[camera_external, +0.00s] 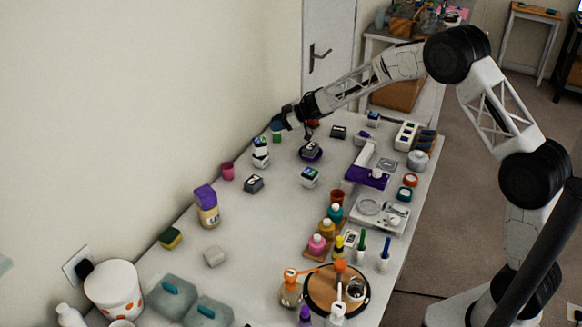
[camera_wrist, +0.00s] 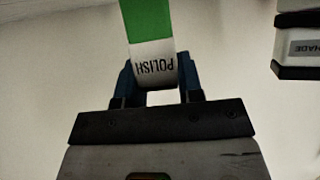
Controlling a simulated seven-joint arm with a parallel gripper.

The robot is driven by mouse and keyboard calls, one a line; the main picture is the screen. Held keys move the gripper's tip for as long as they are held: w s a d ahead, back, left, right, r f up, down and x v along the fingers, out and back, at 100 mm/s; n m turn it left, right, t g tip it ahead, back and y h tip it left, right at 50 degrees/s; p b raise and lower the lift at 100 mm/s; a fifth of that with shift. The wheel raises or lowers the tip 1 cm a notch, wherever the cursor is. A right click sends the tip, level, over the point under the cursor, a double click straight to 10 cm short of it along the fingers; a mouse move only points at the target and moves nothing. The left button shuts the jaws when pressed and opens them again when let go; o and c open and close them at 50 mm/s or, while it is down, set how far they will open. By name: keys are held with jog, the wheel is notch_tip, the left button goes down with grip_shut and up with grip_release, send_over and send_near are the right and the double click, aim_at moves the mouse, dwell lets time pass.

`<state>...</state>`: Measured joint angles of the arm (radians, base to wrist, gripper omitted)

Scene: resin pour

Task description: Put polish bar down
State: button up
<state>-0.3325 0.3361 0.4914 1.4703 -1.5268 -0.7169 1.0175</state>
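The polish bar (camera_wrist: 152,58) is white with a green band and the word POLISH, upside down in the wrist view. My gripper (camera_wrist: 158,80) has its blue fingers on both sides of the bar's white end and appears shut on it. In the external view my gripper (camera_external: 287,121) is at the far left side of the table, close to the wall. The green part of the bar (camera_external: 277,136) shows just below it. I cannot tell whether the bar touches the table.
A black-and-white block marked SHADE (camera_wrist: 298,48) is close by on the right; a similar stack (camera_external: 261,152) stands near the wall. The white table (camera_external: 285,215) has bare patches mid-left.

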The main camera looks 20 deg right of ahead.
jog(key=o, duration=0.4)
jog(key=shift+r, duration=0.1)
jog(key=shift+r, duration=0.15)
jog(key=v, duration=1.2)
jog(key=shift+d, duration=0.1)
dwell(0.5)
